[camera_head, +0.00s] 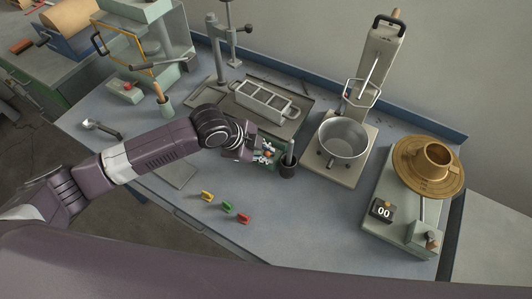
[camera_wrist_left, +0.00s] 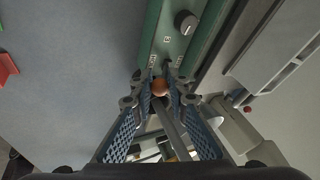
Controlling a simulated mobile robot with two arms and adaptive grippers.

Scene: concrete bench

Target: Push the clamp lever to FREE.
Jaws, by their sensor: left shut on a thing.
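The clamp lever is a grey bar (camera_wrist_left: 171,125) with a round orange-brown knob (camera_wrist_left: 160,87). In the left wrist view the knob sits between the fingertips of my left gripper (camera_wrist_left: 159,84), which is shut on it. My right gripper is not in view.
Yellow (camera_head: 207,196), green (camera_head: 227,207) and red (camera_head: 244,218) clips lie in front. The bench front is mostly clear.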

